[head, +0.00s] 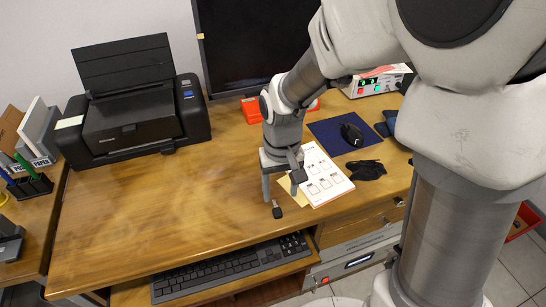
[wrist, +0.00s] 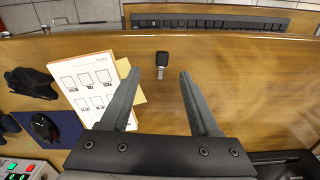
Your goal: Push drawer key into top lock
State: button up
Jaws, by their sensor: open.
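A small key with a black head (head: 277,210) lies flat on the wooden desk near its front edge. In the wrist view the key (wrist: 162,60) has its black head toward the desk edge and its short metal part toward me. My gripper (head: 280,193) is open and empty, pointing down over the desk close to the key. In the wrist view the key lies between the lines of the two spread fingertips (wrist: 160,73), untouched. The wooden top drawer (head: 358,224) is under the desk's right side; I cannot make out its lock clearly.
A printed sheet (head: 325,180) on a yellow paper lies beside the key. A dark crumpled item (head: 366,170) and a mouse (head: 352,134) on a blue mat (head: 328,137) are to the right. A keyboard (head: 230,268) sits below the front edge. The desk's left middle is clear.

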aim_at(277, 210)
jog(key=f, duration=0.2)
jog(key=f+b, duration=0.1)
jog(key=f, duration=0.2)
jog(key=f+b, duration=0.1)
jog(key=f, duration=0.1)
jog(key=shift+w+a+f, duration=0.3)
jog(key=shift+w+f, duration=0.05)
jog(key=shift+w, duration=0.05)
grip_shut()
